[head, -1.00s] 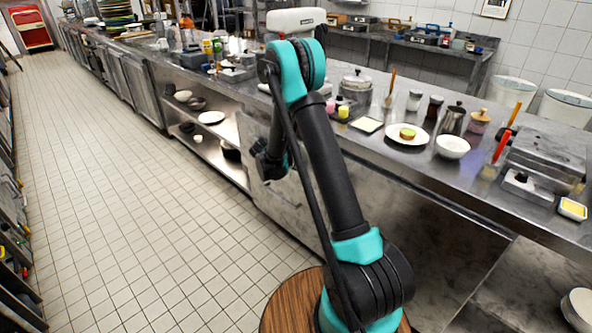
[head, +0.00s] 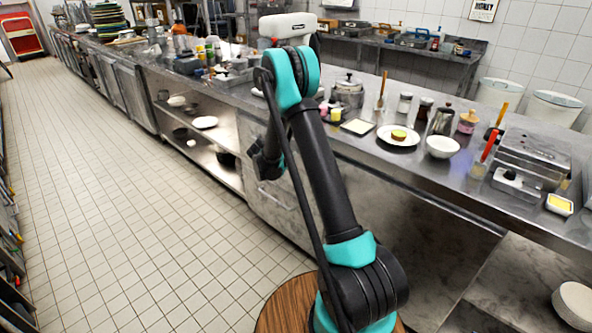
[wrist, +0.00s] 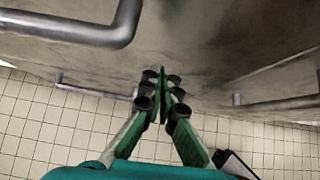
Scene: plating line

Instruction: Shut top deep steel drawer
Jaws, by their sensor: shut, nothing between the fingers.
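The steel drawer fronts (head: 278,208) show in the head view under the counter, partly hidden behind my arm. In the wrist view a broad steel front (wrist: 200,40) fills the upper part. One bar handle (wrist: 75,32) is large at upper left, another (wrist: 95,90) is lower left, and a third (wrist: 280,104) is at right. My gripper (wrist: 163,75) is shut and empty, its tips pointing at the steel between the handles. I cannot tell whether the tips touch it. I cannot tell how far the top drawer stands out. My arm hides the gripper's fingertips in the head view.
The counter (head: 470,187) carries a white plate with food (head: 398,135), a white bowl (head: 442,147), jars and a steel appliance (head: 535,158). Open shelves (head: 213,135) with dishes are left of the drawers. The tiled aisle floor (head: 130,220) is clear.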

